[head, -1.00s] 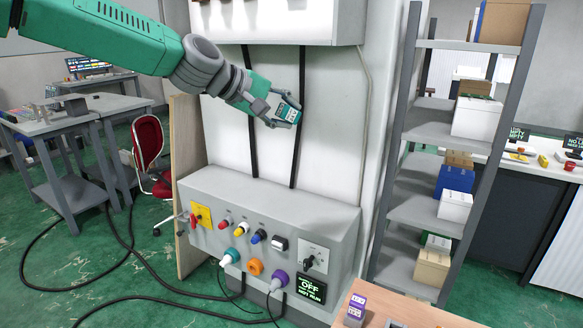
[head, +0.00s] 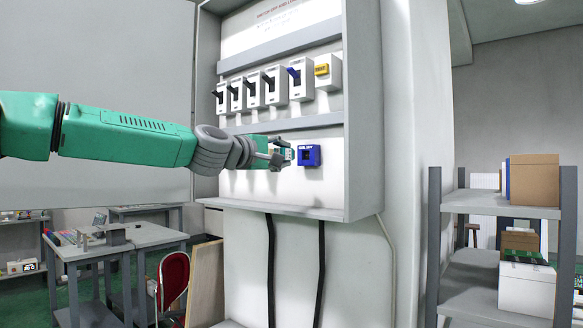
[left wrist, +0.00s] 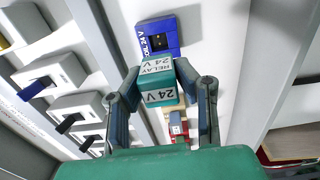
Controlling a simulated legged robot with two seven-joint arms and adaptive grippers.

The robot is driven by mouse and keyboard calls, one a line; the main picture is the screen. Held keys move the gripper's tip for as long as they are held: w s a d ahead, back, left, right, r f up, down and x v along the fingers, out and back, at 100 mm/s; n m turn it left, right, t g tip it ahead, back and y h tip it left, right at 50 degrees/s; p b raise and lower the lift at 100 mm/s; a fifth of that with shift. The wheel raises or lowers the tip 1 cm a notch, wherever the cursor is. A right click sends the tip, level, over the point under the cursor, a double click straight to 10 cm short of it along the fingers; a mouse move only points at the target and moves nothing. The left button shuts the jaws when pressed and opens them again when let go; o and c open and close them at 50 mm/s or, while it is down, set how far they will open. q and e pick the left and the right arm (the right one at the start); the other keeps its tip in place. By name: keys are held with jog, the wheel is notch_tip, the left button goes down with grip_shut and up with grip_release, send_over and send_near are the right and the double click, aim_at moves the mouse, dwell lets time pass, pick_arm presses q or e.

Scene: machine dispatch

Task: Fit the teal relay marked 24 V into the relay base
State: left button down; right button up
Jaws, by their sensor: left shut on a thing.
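The teal relay (left wrist: 157,80), with white labels reading RELAY 24 V, is between the fingers of my left gripper (left wrist: 160,92), which is shut on it. In the head view my left gripper (head: 287,156) holds the relay just left of the blue relay base (head: 309,156). The base is mounted on the white panel and shows a dark square opening; its 24 V marking shows in the left wrist view (left wrist: 158,38). A gap shows between relay and base in the left wrist view. My right gripper is not in view.
A row of breakers (head: 253,90) with dark levers, one blue, and a yellow-marked unit (head: 322,71) sit above the base. The cabinet's side wall (head: 362,110) stands to the right. A shelf (head: 480,203) with boxes is further right.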

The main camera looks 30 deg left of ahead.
pick_arm(q)
jog(key=w, duration=0.3)
jog(key=w+p, duration=0.1)
jog(key=shift+w+d, duration=0.25)
jog(key=shift+w, duration=0.1)
dwell(0.3)
jog(key=shift+d, duration=0.1)
dwell(0.7)
jog(key=shift+w+r+p, duration=0.15)
jog(key=shift+w+p, duration=0.2)
jog(key=shift+w, duration=0.45)
dwell(0.8)
jog(key=c, duration=1.4)
grip_release()
jog(key=shift+o, duration=1.2)
jog(key=shift+w, duration=0.1)
jog(key=shift+w+d, duration=0.1)
jog(key=shift+s, duration=0.2)
